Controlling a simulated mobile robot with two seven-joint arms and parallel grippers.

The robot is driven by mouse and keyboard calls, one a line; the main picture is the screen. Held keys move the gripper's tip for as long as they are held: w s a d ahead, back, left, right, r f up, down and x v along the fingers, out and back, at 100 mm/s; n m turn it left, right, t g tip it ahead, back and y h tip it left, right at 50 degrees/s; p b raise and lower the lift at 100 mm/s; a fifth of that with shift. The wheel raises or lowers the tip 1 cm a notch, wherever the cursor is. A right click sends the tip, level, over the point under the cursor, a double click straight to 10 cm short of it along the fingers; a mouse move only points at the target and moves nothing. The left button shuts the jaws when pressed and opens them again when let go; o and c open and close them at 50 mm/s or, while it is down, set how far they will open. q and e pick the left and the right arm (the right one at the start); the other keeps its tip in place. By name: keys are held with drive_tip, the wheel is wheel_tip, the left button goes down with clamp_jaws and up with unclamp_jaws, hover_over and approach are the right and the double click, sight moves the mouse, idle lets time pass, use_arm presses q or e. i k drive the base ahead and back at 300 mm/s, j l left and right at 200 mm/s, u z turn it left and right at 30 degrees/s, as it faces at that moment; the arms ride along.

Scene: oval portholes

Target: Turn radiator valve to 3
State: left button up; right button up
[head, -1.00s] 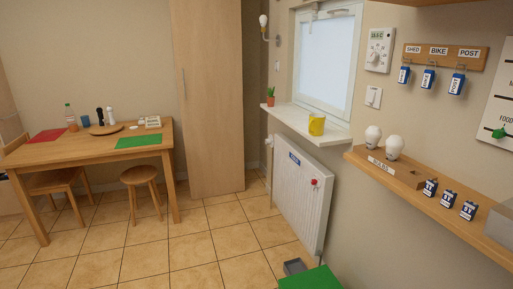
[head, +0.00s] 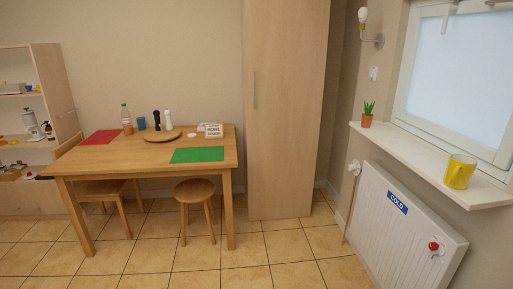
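The white radiator (head: 395,225) hangs on the right wall below the window sill in the head view. A blue label (head: 398,202) on its front reads COLD. A white valve knob (head: 354,167) sticks out at the radiator's upper left end. A red round knob (head: 434,246) sits on the radiator's front near its right end. Any numbers on either knob are too small to read. Neither of my grippers is in view.
A wooden table (head: 105,157) with a stool (head: 194,190) and a chair stands at left. A tall cupboard (head: 288,120) stands in the middle. Tiled floor (head: 285,250) before the radiator is clear.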

sight(351, 168)
drive_tip(key=i+z, duration=0.1)
drive_tip(key=i, duration=0.6)
drive_tip(key=i+j+z, duration=0.1)
drive_tip(key=i, duration=0.65)
